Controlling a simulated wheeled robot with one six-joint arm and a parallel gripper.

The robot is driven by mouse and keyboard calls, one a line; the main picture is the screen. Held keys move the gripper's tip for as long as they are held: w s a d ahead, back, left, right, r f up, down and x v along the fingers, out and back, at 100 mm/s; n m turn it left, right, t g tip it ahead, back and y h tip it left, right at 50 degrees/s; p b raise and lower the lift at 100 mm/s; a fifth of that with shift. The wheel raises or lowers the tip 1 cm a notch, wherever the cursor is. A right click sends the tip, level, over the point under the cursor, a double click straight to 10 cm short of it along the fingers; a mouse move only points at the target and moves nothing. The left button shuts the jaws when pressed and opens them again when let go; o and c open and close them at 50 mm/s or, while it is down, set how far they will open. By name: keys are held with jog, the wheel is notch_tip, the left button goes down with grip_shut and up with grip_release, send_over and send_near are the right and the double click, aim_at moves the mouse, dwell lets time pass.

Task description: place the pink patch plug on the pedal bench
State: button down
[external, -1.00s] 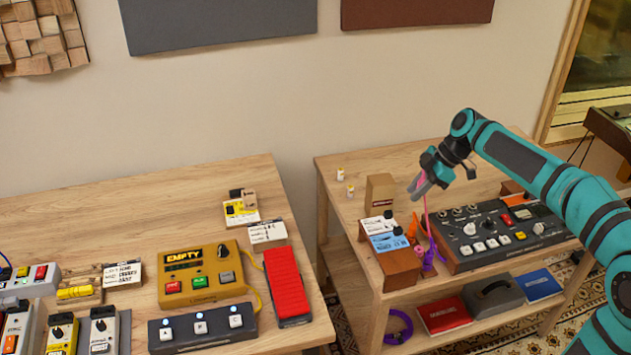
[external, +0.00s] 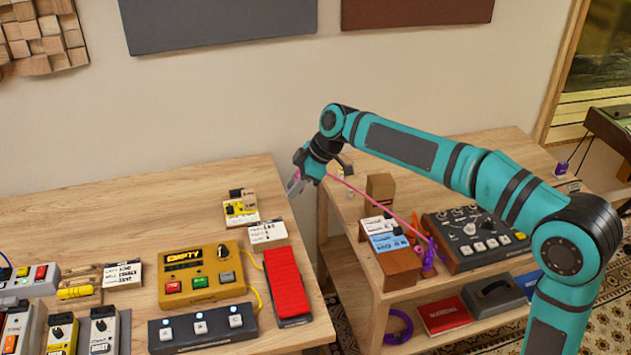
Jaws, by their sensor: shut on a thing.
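My gripper (external: 294,187) is shut on the pink patch plug (external: 297,175), of which only a little shows between the fingers. A pink cable (external: 375,199) runs taut from the gripper down to the right. It reaches the purple and orange plugs (external: 427,255) at the front of the right table.
On the pedal bench are a yellow looper (external: 202,280), a red pedal (external: 285,281), a dark footswitch (external: 203,328) and a white card (external: 267,232). Bare wood lies at the back left. The right table holds a mixer (external: 470,235) and a cardboard box (external: 380,187).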

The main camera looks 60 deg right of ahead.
jog(key=w+a, duration=1)
jog(key=a, duration=0.4)
send_over(136, 317)
jog(key=s+d, duration=0.1)
notch_tip(136, 317, down, 6)
jog(key=shift+s+f, duration=0.2)
jog(key=shift+f, duration=0.05)
jog(key=shift+d, duration=0.1)
jog(key=shift+f, duration=4.95)
jog(key=shift+f, duration=0.15)
